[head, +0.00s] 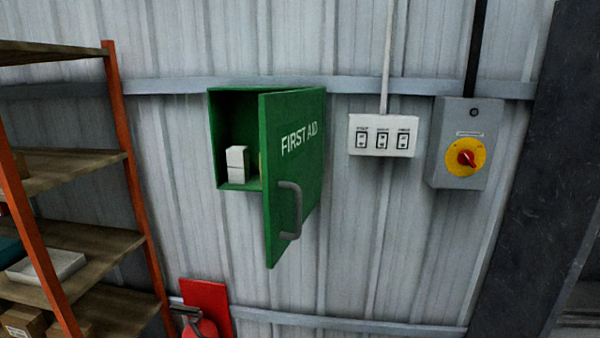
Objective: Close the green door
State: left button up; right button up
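The green door (308,190) belongs to a green first aid cabinet (213,140) on the corrugated wall. The door stands open, hinged on the cabinet's right side and swung out towards me. It bears the white words FIRST AID and a grey handle (297,212) near its free edge. The door hides the right part of the inside. Neither of my grippers is in the head view.
A shelf rack with orange posts (137,180) stands at the left. A white switch panel (382,135) and a grey box with a red knob (462,140) are right of the door. A dark column (530,180) rises further right. A red object (208,305) is below the cabinet.

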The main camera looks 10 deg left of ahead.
aim_at(291, 122)
jog(key=u, duration=2.05)
jog(key=k, duration=1.1)
jog(key=z, duration=2.1)
jog(key=i, duration=0.5)
